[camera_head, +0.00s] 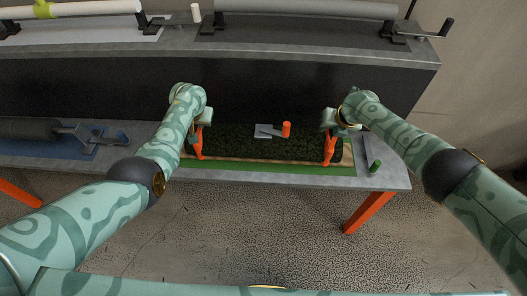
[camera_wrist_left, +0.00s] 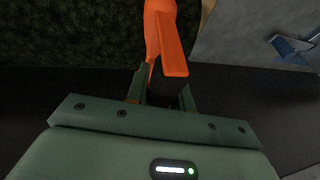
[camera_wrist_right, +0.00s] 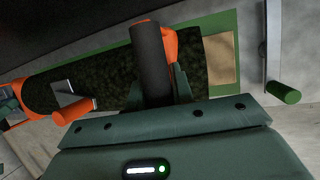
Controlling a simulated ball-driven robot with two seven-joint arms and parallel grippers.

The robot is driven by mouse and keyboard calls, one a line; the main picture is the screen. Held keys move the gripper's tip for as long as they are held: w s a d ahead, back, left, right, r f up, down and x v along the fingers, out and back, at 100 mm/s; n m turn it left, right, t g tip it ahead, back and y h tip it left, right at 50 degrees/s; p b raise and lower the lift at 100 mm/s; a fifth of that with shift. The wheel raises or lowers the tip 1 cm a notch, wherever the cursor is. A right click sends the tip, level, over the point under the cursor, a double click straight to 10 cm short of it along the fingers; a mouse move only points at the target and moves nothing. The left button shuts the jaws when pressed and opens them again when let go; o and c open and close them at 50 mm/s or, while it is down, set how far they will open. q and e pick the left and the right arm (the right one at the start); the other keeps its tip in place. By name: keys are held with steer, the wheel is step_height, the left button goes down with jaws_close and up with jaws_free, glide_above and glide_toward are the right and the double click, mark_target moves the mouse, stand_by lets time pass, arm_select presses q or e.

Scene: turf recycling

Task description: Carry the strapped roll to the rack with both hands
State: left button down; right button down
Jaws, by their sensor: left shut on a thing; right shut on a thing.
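The strapped roll (camera_head: 262,146) is a dark green turf roll lying crosswise over a green mat on the grey bench (camera_head: 395,176). An orange strap with a dark handle is at each end. My left gripper (camera_head: 204,120) is shut on the left strap's handle (camera_wrist_left: 166,88). My right gripper (camera_head: 331,122) is shut on the right strap's handle (camera_wrist_right: 150,60). The jaws partly hide both handles. Whether the roll's underside touches the mat (camera_head: 300,168) is unclear. I cannot tell which structure is the rack.
A raised grey shelf (camera_head: 290,38) behind carries long rolls on black brackets. An orange-knobbed crank (camera_head: 286,130) shows by the roll's middle. A green-knobbed latch (camera_head: 374,166) stands right of the mat. A dark roller (camera_head: 30,129) lies on a blue mat at left. Floor in front is clear.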

arm_select(q)
steer(key=shift+w+a+f, duration=0.1)
steer(key=shift+f, duration=0.05)
arm_select(e)
steer(key=shift+f, duration=0.25)
arm_select(q)
steer(key=c, duration=1.3)
jaws_free()
steer(key=shift+f, duration=0.1)
arm_select(e)
steer(key=c, duration=1.3)
jaws_free()
steer(key=shift+d, duration=0.1)
arm_select(q)
steer(key=shift+o, duration=0.5)
steer(key=shift+s, duration=0.2)
arm_select(e)
steer(key=shift+o, duration=0.5)
steer(key=shift+s, duration=0.1)
